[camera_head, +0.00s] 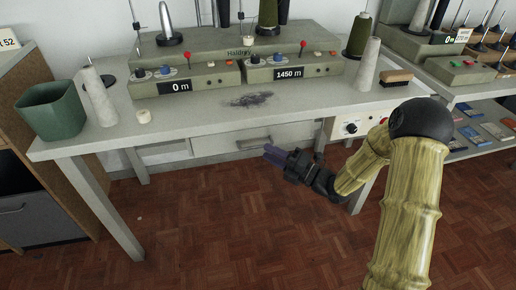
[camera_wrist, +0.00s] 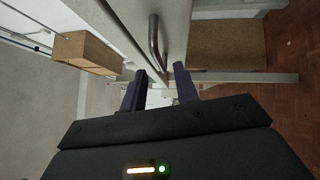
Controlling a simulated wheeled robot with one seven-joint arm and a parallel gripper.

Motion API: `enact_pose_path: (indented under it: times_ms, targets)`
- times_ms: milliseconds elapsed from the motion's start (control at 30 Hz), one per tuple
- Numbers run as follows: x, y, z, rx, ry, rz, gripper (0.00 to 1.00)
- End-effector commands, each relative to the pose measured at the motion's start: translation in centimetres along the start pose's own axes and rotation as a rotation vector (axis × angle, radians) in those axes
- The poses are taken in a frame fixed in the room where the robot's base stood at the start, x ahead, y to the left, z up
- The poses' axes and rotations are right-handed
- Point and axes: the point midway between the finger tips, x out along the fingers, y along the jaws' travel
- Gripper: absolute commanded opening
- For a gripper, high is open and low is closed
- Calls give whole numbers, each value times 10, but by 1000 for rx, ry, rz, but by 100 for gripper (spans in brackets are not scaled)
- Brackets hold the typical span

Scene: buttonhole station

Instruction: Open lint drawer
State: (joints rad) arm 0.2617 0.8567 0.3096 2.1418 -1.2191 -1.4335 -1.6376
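The drawer (camera_head: 215,142) is a pale grey front under the table top, and it looks closed. Its bar handle (camera_head: 253,143) is metal; in the wrist view the handle (camera_wrist: 154,42) stands out just beyond my fingertips. My gripper (camera_head: 268,153) is in front of the table, to the right of and slightly below the handle in the head view, with its dark purple fingers pointing left. In the wrist view my gripper (camera_wrist: 160,72) has its two fingers apart with nothing between them. The handle is not between the fingers. No contact with it shows.
The grey table (camera_head: 200,112) carries a dark lint patch (camera_head: 248,99), a green bin (camera_head: 52,108), thread cones and two metre units. A brush (camera_head: 395,78) lies near the right end. A white control box (camera_head: 352,127) hangs under the table to the right. The parquet floor ahead is clear.

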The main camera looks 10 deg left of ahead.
Motion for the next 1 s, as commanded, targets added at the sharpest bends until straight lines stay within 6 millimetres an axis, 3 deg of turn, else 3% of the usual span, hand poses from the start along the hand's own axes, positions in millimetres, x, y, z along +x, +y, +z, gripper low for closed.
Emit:
enact_pose_path:
  times_ms: [100,300,633,667,800,1000]
  targets:
    - [22,-1,-1,0,2,2,30]
    - [46,-1,0,-1,0,1,30]
    - [51,0,0,1,-1,0,30]
    - [51,0,0,1,-1,0,28]
    - [50,0,0,1,-1,0,1]
    - [50,0,0,1,-1,0,0]
